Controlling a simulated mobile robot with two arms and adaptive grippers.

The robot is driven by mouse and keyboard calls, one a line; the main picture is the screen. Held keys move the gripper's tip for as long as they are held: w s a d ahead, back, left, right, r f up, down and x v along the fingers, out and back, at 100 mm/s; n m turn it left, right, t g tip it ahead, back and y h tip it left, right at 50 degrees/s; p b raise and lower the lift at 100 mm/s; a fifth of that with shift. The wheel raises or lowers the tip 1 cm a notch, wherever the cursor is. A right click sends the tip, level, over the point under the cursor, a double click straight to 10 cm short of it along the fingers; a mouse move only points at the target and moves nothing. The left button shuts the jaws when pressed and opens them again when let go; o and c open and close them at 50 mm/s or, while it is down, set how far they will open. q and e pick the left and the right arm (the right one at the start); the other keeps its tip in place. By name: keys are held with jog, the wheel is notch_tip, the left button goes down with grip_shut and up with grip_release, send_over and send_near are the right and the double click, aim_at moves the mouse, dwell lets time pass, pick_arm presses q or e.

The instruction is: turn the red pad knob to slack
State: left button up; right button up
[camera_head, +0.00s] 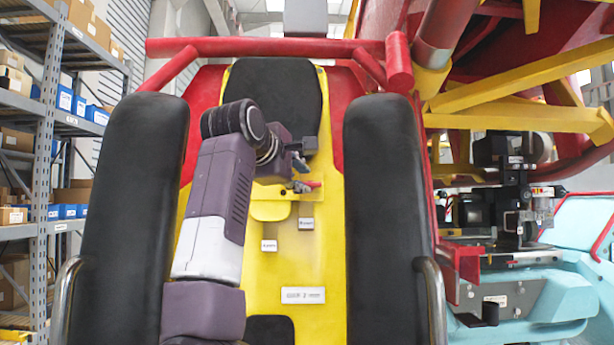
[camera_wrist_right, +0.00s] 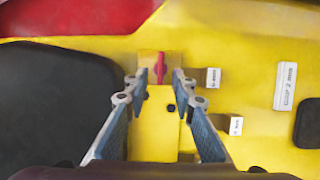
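The red pad knob (camera_wrist_right: 160,68) is a small narrow red handle on a yellow block (camera_wrist_right: 156,119) of the yellow seat panel. In the right wrist view it lies lengthwise between my right gripper's fingertips (camera_wrist_right: 160,76). A gap shows on both sides of it, so the fingers look open and not touching it. My left gripper is not in view.
Tall black padded bolsters (camera_head: 135,215) (camera_head: 388,200) flank the yellow panel. A red tube bar (camera_head: 265,47) crosses above a black headrest (camera_head: 275,105). Metal grab handles (camera_head: 434,300) stand at the sides. Shelves are at left; machinery and a teal car (camera_head: 565,295) are at right.

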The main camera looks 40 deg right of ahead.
aim_at(309, 184)
jog(key=p+x, duration=0.1)
jog(key=x, duration=0.2)
jog(key=shift+w+d+f, duration=0.1)
jog(key=shift+d, duration=0.3)
jog(key=shift+w, duration=0.1)
jog(key=shift+a, duration=0.15)
jog(key=shift+c, duration=0.5)
jog(key=c, duration=0.5)
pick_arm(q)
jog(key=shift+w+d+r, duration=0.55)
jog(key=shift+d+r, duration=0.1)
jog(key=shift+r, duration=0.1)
pick_arm(e)
grip_shut()
